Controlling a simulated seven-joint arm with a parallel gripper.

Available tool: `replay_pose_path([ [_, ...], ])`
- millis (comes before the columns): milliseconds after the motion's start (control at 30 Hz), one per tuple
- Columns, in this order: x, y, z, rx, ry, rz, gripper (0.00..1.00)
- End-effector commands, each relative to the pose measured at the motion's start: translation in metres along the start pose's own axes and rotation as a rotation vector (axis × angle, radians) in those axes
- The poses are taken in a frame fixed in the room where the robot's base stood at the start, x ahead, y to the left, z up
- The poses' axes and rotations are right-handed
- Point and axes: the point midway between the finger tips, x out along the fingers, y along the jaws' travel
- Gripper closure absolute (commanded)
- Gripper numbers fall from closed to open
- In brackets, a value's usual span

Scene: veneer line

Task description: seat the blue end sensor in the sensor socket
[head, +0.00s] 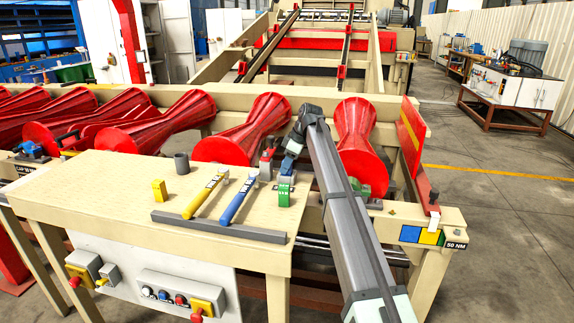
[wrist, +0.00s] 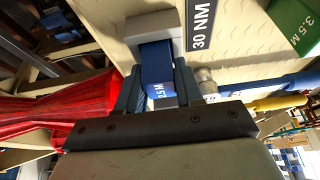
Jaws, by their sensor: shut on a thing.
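The blue end sensor (wrist: 157,62) is a blue block with white lettering in the wrist view. It sits between the two dark fingers of my gripper (wrist: 155,88), which is shut on it. A grey block (wrist: 140,28) meets the sensor's far end; I cannot tell whether it is part of the sensor or a holder. I cannot pick out the sensor socket for certain.
A green block (head: 285,193) stands on the worktable (head: 120,185) close to my gripper. A blue wrench (head: 238,201), a yellow wrench (head: 203,196), a yellow block (head: 158,190) and a grey cylinder (head: 181,164) are further left. Red rollers (head: 245,140) line the back.

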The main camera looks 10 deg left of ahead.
Motion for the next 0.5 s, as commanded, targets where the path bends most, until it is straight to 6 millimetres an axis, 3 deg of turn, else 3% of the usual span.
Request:
replay_pose_path([
  [167, 0.0025, -0.0001, 0.001, 0.0, 0.0, 0.0, 0.96],
  [200, 0.003, 0.0, 0.0013, 0.0, 0.0, 0.0, 0.63],
  [500, 0.0027, 0.0001, 0.0011, 0.0, 0.0, 0.0, 0.38],
])
